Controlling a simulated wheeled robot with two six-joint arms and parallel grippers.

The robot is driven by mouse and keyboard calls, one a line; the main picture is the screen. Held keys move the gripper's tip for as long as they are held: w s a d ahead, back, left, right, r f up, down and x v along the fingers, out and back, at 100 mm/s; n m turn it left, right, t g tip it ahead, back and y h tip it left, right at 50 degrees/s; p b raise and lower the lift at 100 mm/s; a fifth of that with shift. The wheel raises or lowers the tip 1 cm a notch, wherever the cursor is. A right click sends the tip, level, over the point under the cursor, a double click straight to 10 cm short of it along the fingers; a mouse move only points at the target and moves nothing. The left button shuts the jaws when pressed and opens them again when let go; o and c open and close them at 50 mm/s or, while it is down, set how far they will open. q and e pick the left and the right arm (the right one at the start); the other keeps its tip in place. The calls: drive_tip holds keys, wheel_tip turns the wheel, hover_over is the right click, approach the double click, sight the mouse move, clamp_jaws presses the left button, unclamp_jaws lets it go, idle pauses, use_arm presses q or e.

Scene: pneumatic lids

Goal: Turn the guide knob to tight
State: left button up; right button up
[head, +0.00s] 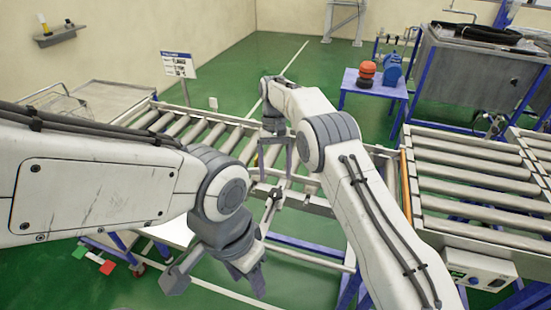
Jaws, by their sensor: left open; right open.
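A small dark fitting (278,192), perhaps the guide knob, sits on the pale rail at the near side of the roller conveyor; it is too small to tell its setting. My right gripper (276,174) points down just above this fitting, its two grey fingers open on either side. I cannot tell whether they touch it. My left gripper (215,284) is lower and nearer, open and empty, with its fingers spread above the green floor and a white surface.
The roller conveyor (208,132) runs behind my arms, and another roller section (465,170) lies at the right. A control box (480,268) hangs at the lower right. A blue-framed table (375,86) with orange and blue parts stands behind.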

drive_tip(key=shift+p+v, duration=2.6)
drive_tip(key=shift+p, duration=3.1)
